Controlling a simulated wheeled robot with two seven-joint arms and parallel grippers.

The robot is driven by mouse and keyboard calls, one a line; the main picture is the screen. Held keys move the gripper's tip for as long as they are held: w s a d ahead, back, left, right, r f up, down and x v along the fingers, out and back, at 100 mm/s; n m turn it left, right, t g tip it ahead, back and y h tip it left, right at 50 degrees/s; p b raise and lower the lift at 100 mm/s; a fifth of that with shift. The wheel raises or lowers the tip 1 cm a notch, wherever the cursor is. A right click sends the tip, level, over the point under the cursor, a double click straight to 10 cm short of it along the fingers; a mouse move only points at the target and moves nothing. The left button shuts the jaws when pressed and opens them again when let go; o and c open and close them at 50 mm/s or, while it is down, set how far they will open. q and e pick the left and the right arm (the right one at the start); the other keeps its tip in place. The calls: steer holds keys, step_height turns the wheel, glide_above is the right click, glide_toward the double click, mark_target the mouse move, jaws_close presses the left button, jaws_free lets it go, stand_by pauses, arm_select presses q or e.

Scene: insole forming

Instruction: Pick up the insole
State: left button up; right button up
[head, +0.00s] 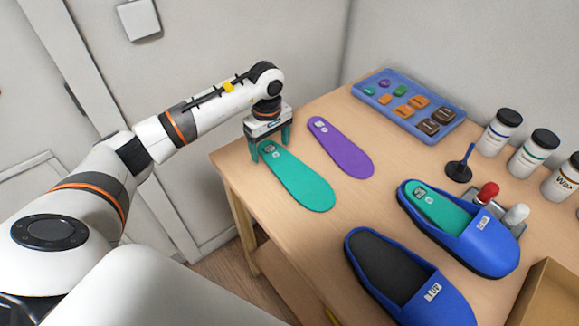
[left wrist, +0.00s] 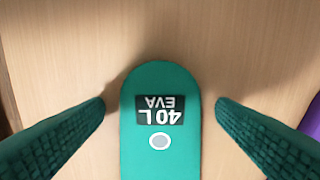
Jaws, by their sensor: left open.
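A green insole (head: 300,182) lies flat on the wooden table near its left edge. In the left wrist view the same green insole (left wrist: 160,110) shows a dark label reading "40L EVA" and a pale round mark. My left gripper (head: 269,150) is over the insole's far end, pointing down. In the left wrist view its green textured fingers (left wrist: 160,103) are open, one on each side of the insole, with a gap on both sides. A purple insole (head: 341,148) lies to the right of the green one. My right gripper is not in view.
Two blue slippers (head: 480,247) (head: 452,307) stand at the front right; the farther holds a green insole (head: 440,207). A blue tray (head: 373,103) of small pieces is at the back. Several bottles (head: 526,158) and a black stand (head: 459,171) are at right. A cardboard box (head: 550,297) is bottom right.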

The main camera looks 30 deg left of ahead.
arm_select(q)
steer(key=c, duration=1.1)
steer(key=shift+r, duration=0.15)
step_height(320, 180, up, 10)
steer(key=shift+f+b, duration=0.1)
steer(key=shift+b, duration=0.65)
step_height(320, 180, up, 5)
steer(key=p, duration=1.8)
